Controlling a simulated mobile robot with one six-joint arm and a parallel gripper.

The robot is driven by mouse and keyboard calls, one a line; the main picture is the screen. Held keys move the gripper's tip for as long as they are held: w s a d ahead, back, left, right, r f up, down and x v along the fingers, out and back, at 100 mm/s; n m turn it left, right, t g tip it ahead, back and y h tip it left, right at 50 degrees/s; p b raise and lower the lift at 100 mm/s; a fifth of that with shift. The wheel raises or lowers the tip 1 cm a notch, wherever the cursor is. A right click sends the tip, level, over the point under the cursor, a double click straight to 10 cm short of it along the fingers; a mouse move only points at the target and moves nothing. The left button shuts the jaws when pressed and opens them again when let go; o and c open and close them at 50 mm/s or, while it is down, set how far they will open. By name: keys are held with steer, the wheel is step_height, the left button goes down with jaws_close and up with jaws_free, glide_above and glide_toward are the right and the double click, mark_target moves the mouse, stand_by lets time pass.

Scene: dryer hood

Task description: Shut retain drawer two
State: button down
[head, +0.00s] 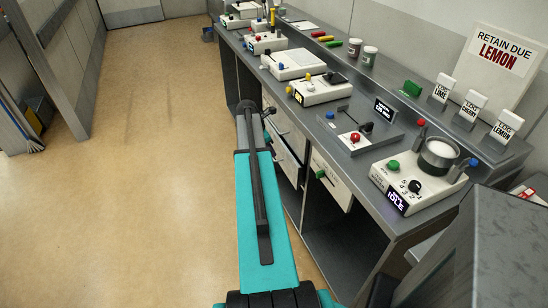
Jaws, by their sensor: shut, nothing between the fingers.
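White drawers sit under the grey counter, to the right of my arm. In the left bank, an upper drawer front (285,126) has a dark handle. Below it, a lower drawer (287,164) appears to stand out from the cabinet. To the right, another white drawer (331,181) has a green handle and also seems to stick out a little. No drawer numbers are readable, so I cannot tell which is retain drawer two.
The counter (322,117) carries several white devices, including one with a lit "IDLE" display (397,200). A sign (497,62) reads "RETAIN DUE LEMON". Open dark bays lie below the counter. The tan floor (160,150) at left is clear.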

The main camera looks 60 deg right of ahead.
steer(key=shift+v, duration=1.75)
